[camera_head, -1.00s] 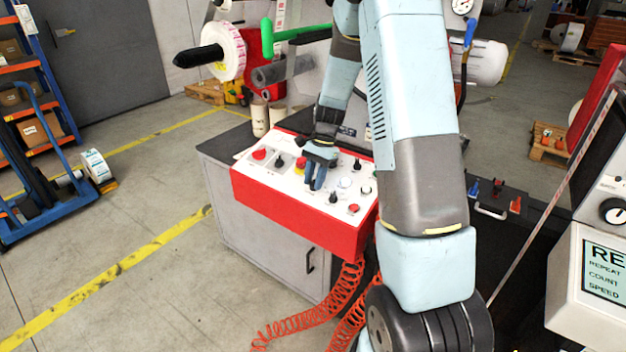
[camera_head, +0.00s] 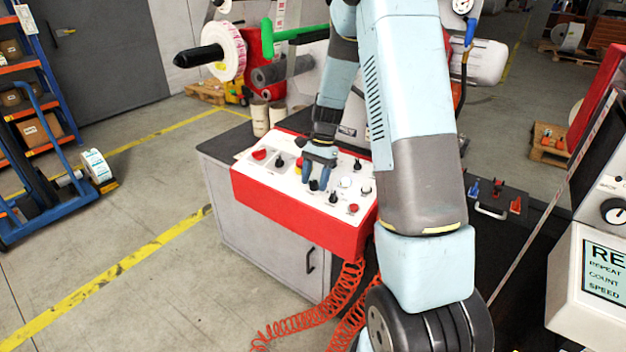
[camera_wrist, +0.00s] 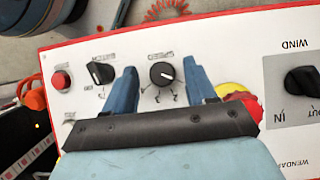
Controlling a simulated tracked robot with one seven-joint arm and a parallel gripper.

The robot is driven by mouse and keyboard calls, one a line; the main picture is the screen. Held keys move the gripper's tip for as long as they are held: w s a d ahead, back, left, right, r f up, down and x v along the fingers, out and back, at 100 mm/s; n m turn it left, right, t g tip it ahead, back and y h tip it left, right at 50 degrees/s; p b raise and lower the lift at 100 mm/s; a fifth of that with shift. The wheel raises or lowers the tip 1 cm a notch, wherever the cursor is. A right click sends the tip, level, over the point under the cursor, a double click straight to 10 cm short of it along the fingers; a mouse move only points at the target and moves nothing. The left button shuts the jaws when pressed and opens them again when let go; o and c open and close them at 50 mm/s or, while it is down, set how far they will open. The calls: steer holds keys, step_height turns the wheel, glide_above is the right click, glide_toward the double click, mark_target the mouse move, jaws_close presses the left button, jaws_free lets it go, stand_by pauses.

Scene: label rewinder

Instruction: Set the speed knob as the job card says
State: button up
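My gripper (camera_head: 316,178) is over the control panel (camera_head: 245,172), a white-topped red box. In the wrist view my gripper (camera_wrist: 160,88) is open, with one blue finger on each side of a round black knob (camera_wrist: 162,74). Gaps show between the knob and both fingers.
In the wrist view, another black knob (camera_wrist: 100,73) and a red button (camera_wrist: 61,80) lie left. A red-and-yellow button (camera_wrist: 245,103) is close by the right finger, and the WIND knob (camera_wrist: 302,81) is farther right. Orange coiled hoses (camera_head: 310,318) hang below the panel.

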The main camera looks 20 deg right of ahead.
steer(key=shift+w+d+r, duration=0.1)
steer(key=shift+w+r, duration=0.1)
steer(key=shift+r, duration=0.3)
steer(key=v, duration=1.2)
steer(key=shift+r, duration=0.35)
steer(key=shift+d, duration=0.1)
steer(key=s+a+r+n+t+h, duration=0.1)
steer(key=s+a+r+n+t, duration=0.15)
steer(key=s+r, duration=0.4)
steer(key=s+a+r+n+t+h, duration=0.1)
steer(key=s+r+n, duration=0.2)
steer(key=s+r, duration=0.4)
steer(key=s+a+r+n+t+h, duration=0.1)
steer(key=s+n+t, duration=0.3)
steer(key=s, duration=1.4)
steer(key=shift+a+n, duration=0.3)
steer(key=shift+n, duration=0.25)
